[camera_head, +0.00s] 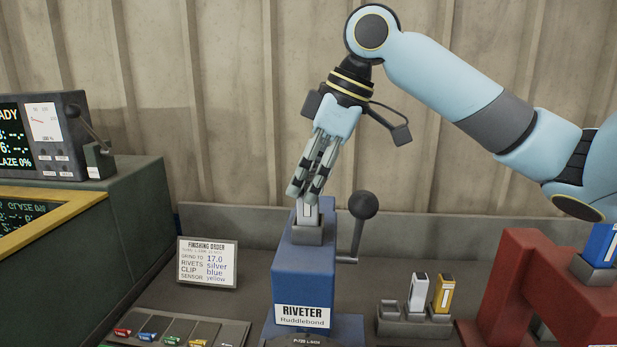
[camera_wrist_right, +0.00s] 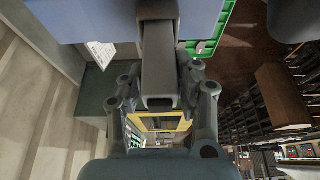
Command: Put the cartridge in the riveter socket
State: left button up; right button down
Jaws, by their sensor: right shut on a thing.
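The riveter (camera_head: 298,275) is a blue block with a label plate on its front and a black-knobbed lever on its right side. Its grey socket (camera_head: 307,235) is on top. My right gripper (camera_head: 302,190) is shut on a pale silver cartridge (camera_head: 307,212) and points down, slightly tilted, over the socket. The cartridge's lower end meets the socket mouth; how deep it sits I cannot tell. In the right wrist view, a grey body, apparently the cartridge (camera_wrist_right: 158,70), lies between the fingers, with the blue riveter behind. My left gripper is not in view.
A grey rack (camera_head: 390,312) holds a white cartridge (camera_head: 418,292) and a yellow cartridge (camera_head: 443,293), with an empty slot at left. A red stand (camera_head: 525,290) bears a blue cartridge (camera_head: 602,243). An order card (camera_head: 207,262) and a clip tray (camera_head: 180,330) are left of the riveter.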

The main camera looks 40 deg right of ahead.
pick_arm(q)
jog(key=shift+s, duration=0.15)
pick_arm(e)
jog(key=c, duration=1.4)
grip_release()
jog(key=shift+f, duration=0.15)
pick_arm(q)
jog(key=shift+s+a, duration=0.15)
pick_arm(e)
jog(key=o, duration=0.4)
jog(key=shift+o, duration=0.2)
pick_arm(q)
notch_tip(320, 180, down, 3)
jog(key=b, duration=0.2)
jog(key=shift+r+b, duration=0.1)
jog(key=shift+b, duration=0.3)
pick_arm(e)
jog(key=v, duration=1.2)
